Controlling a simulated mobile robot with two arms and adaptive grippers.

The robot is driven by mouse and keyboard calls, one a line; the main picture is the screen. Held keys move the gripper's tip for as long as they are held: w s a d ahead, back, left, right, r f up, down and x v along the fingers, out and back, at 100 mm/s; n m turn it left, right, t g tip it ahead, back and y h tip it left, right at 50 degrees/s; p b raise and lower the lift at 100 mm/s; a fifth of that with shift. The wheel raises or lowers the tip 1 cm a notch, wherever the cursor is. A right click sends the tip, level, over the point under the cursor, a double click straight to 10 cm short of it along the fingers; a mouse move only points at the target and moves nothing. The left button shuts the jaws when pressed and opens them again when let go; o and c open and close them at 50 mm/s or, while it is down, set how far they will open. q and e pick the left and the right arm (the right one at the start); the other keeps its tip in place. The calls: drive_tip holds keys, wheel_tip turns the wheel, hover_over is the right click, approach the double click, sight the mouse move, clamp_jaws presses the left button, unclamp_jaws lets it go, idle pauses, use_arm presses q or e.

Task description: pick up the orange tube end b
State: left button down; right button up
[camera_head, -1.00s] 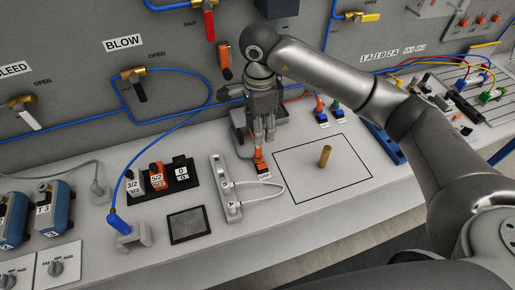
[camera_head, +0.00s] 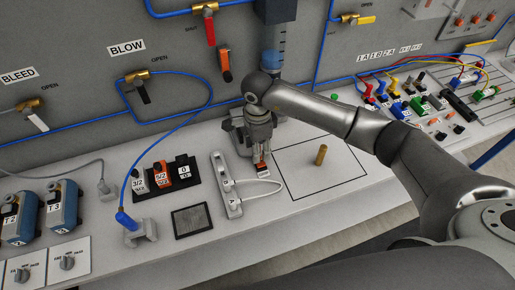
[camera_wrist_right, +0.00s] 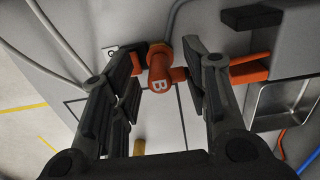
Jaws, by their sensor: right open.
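The orange tube end (camera_wrist_right: 160,82), marked B, shows in the right wrist view between the two fingers of my right gripper (camera_wrist_right: 156,66). My left gripper is not in view.
A brass-coloured peg (camera_head: 320,155) stands in the black outlined square (camera_head: 345,184) on the bench. A white strip (camera_head: 226,184) with a looped white tube lies left of my gripper. A metal tray (camera_wrist_right: 285,105) and an orange part (camera_wrist_right: 249,72) are close to the right finger.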

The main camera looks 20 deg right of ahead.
drive_tip(key=shift+c, duration=0.4)
clamp_jaws()
drive_tip(key=shift+r, duration=0.1)
drive_tip(key=shift+r+b, duration=0.35)
drive_tip(key=shift+b, duration=0.1)
drive_tip(key=shift+w+r+b, duration=0.1)
drive_tip(key=shift+r+b, duration=0.75)
drive_tip(key=shift+r, duration=0.1)
drive_tip(key=s+r+b, duration=0.4)
drive_tip(key=s+r, duration=0.6)
drive_tip(key=s, duration=0.4)
drive_tip(key=shift+d+r, duration=0.15)
drive_tip(key=shift+d, duration=0.05)
drive_tip(key=shift+b, duration=0.35)
